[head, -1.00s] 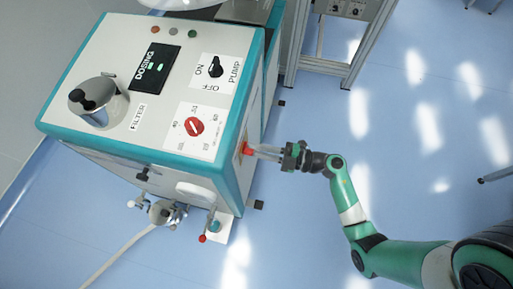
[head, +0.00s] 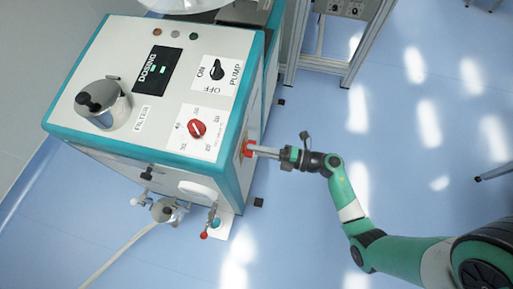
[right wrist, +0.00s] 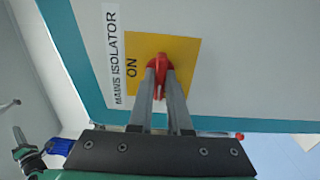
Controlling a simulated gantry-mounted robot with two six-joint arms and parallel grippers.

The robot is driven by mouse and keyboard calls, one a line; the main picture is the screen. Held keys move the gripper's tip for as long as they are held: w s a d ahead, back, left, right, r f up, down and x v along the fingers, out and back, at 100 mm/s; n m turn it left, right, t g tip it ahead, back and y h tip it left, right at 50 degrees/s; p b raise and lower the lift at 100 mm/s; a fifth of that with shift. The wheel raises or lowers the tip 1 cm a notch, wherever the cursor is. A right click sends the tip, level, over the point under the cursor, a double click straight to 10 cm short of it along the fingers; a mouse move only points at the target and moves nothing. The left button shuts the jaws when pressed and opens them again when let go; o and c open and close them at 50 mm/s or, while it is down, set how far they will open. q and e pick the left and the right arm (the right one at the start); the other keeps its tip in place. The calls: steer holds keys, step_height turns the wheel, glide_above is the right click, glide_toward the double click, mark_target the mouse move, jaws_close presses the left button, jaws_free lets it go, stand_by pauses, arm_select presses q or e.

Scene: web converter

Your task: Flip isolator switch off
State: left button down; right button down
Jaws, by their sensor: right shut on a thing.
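The isolator switch is a red handle (right wrist: 161,66) on a yellow plate (right wrist: 186,50), on the side panel of the white and teal machine (head: 110,140). Beside it, "MAINS ISOLATOR" and "ON" read sideways in the right wrist view. The handle points up and down in that view. My right gripper (right wrist: 160,74) is shut on the red handle, one finger on each side, and the fingers hide its lower part. In the head view, my right gripper (head: 258,149) reaches the red switch (head: 247,148) from the right. My left gripper is not in view.
The machine's top has a red dial (head: 196,128), a black pump switch (head: 217,72) and a metal filter lid (head: 103,103). Valves and a hose (head: 120,256) are at its front. A metal frame (head: 340,60) stands behind.

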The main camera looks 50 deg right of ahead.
stand_by(0.4)
steer(key=c, duration=0.9)
jaws_free()
steer(key=shift+o, duration=0.2)
steer(key=shift+s, duration=0.1)
steer(key=p+v, duration=0.3)
steer(key=v, duration=0.8)
steer(key=shift+s+d, duration=0.15)
steer(key=shift+s, duration=0.05)
